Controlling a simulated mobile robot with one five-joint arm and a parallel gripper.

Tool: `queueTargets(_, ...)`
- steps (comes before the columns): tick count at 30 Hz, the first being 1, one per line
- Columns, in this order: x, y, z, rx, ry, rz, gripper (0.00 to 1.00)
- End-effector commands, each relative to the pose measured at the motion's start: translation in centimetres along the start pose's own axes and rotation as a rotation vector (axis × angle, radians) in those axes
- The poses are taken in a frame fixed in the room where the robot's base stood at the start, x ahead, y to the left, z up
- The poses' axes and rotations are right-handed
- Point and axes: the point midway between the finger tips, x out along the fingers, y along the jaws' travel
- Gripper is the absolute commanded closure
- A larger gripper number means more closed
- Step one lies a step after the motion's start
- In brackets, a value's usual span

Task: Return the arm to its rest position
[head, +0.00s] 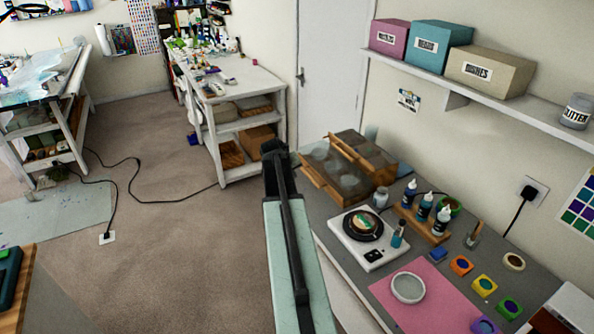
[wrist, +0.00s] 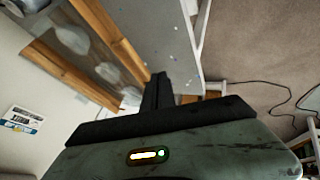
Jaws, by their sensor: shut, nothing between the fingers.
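My arm reaches up the middle of the head view, and my gripper (head: 274,150) is at its far end, raised beside the left edge of the grey work table (head: 345,222). In the wrist view my gripper (wrist: 159,80) shows as dark fingers closed together with nothing between them. Behind the fingers in the wrist view is a wooden-framed case (wrist: 85,50) with a clear cover. The same case (head: 347,172) stands at the far end of the work table in the head view, just right of my gripper. I cannot tell the exact gap between them.
A shelf (head: 480,85) hangs above. A white cart (head: 235,120) stands behind. Carpet (head: 170,240) to the left is open, crossed by a cable.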

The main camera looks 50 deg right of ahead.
Motion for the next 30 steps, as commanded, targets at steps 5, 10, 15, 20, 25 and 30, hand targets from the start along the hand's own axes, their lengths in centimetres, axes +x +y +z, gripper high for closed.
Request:
queueTargets(5, -0.4, 0.0, 0.1, 0.000, 0.000, 0.000, 1.00)
queueTargets(10, -0.3, 0.0, 0.1, 0.000, -0.001, 0.000, 1.00)
queueTargets(15, -1.2, -3.6, -1.2, -0.039, 0.020, -0.022, 1.00)
queueTargets(20, -5.4, -15.3, -3.4, -0.167, 0.088, -0.094, 1.00)
queueTargets(25, -11.8, -28.8, -1.2, -0.297, 0.120, -0.217, 1.00)
queueTargets(30, -18.8, -40.1, 5.7, -0.417, 0.076, -0.355, 1.00)
